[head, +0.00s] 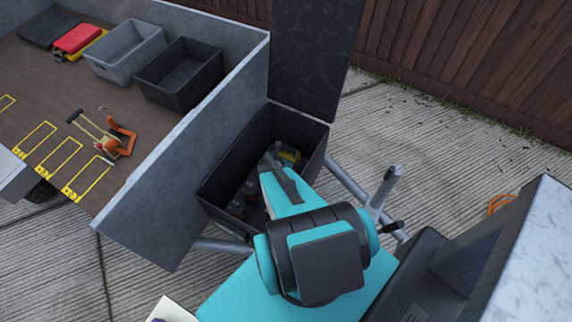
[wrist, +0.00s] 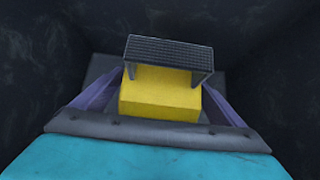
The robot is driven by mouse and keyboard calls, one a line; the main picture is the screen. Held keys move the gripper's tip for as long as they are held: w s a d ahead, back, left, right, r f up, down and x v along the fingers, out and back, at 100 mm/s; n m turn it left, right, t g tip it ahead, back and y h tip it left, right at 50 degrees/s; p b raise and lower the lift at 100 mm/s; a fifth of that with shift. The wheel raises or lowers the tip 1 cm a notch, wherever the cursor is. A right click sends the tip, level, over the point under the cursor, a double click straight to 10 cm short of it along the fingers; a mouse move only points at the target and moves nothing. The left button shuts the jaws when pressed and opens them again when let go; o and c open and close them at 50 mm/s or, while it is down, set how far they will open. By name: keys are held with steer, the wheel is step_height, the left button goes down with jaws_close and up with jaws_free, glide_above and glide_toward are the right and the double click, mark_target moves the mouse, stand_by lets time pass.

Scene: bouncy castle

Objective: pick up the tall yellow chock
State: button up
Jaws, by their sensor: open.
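The tall yellow chock (wrist: 160,92) is a yellow block in the middle of the wrist view. A dark grey ridged plate with short side legs shows at its far edge; I cannot tell whether it is part of the chock. My gripper (wrist: 163,82) is open, with one finger on each side of the block; contact is not clear. In the head view my gripper (head: 277,172) reaches down into an open dark box (head: 318,134). A small yellow patch (head: 291,157) shows beside it, mostly hidden by my arm.
Dark box walls stand close around my gripper, with the raised lid (head: 312,50) behind. Dark cylindrical items (head: 237,206) lie at the box's left. The trailer bed (head: 60,75) holds a grey bin (head: 125,52), a black bin (head: 180,70) and an orange ratchet strap (head: 122,140).

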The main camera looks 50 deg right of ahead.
mark_target(289, 148)
steer(key=shift+c, duration=0.4)
steer(key=c, duration=1.5)
steer(key=shift+r, duration=0.15)
steer(key=shift+r+b, duration=1.3)
steer(key=shift+r, duration=3.6)
